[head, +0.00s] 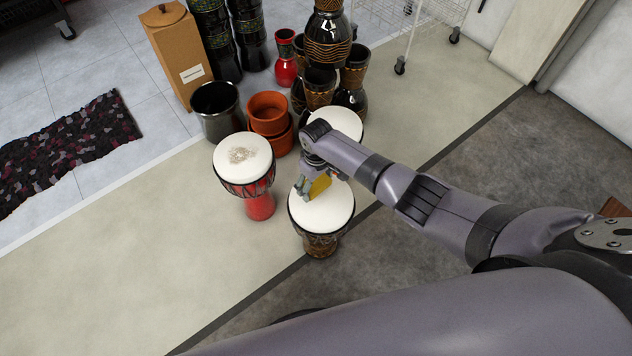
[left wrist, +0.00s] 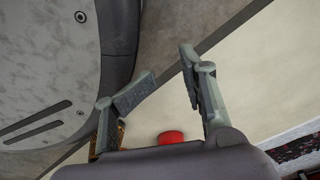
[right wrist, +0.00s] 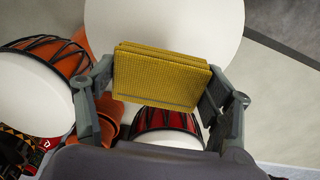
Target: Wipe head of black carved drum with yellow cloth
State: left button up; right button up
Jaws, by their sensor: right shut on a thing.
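The black carved drum (head: 320,240) stands upright at centre in the head view, with a dark rim, a carved brown-and-gold body and a white head (head: 325,213). My right gripper (head: 309,188) is shut on the folded yellow cloth (head: 320,184) at the far part of this head. I cannot tell whether the cloth touches the skin. The right wrist view shows the cloth (right wrist: 160,76) between the fingers, in front of a large white drumhead (right wrist: 170,22). My left gripper (left wrist: 168,68) is open and empty in the left wrist view.
A red drum (head: 258,205) with a brown smudge on its white head stands left of the carved drum. Another white-headed drum (head: 345,119) is just behind my right gripper. Orange pots (head: 267,115), a dark pot (head: 217,110) and several drums crowd the back. The floor at front left is clear.

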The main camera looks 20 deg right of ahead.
pick_arm(q)
jog(key=s+a+f+p, duration=0.1)
jog(key=s+f, duration=0.1)
jog(key=s, duration=0.5)
jog(key=shift+f+g+p, duration=0.3)
jog(key=shift+p, duration=0.05)
pick_arm(e)
jog(key=shift+r, duration=0.95)
pick_arm(q)
jog(key=shift+s+a, duration=0.1)
pick_arm(e)
notch_tip(320, 180, up, 2)
jog(key=shift+r+p, duration=0.1)
jog(key=shift+p, duration=1)
jog(key=shift+r+p, duration=0.4)
jog(key=shift+p, duration=0.05)
pick_arm(q)
jog(key=s, duration=0.1)
jog(key=s+r, duration=0.1)
jog(key=s, duration=0.1)
jog(key=shift+a+r, duration=0.3)
jog(key=shift+r, duration=0.1)
